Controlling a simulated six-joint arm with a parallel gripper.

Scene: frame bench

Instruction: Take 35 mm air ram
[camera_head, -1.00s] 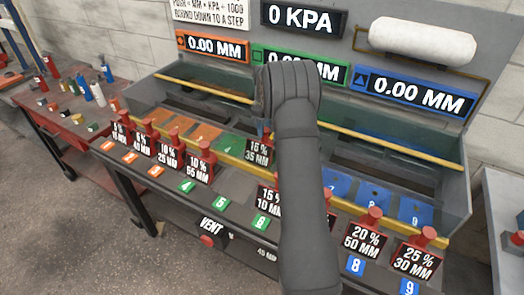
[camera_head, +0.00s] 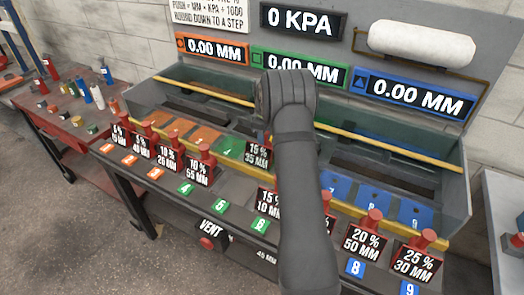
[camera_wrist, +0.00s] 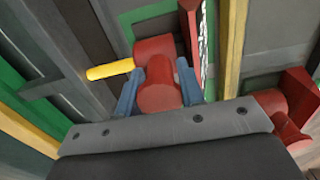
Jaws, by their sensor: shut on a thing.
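The 35 mm air ram shows in the head view by its dark sign (camera_head: 257,155), which reads 15 % 35 MM, beside slot 4. My arm hides most of its body there. In the wrist view, my gripper (camera_wrist: 158,82) has its blue fingers on either side of a red cylinder (camera_wrist: 157,96), shut on it. A yellow rod (camera_wrist: 110,70) sticks out to its left, and the edge of a sign shows to its right. I cannot tell whether the ram is clear of its seat.
Other red rams with signs stand along the bench front, such as the 50 mm one (camera_head: 366,238) and the 55 mm one (camera_head: 200,170). Yellow rails cross the trough. A red bench (camera_head: 60,125) with small parts stands at left. The pressure display (camera_head: 303,20) reads 0 KPA.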

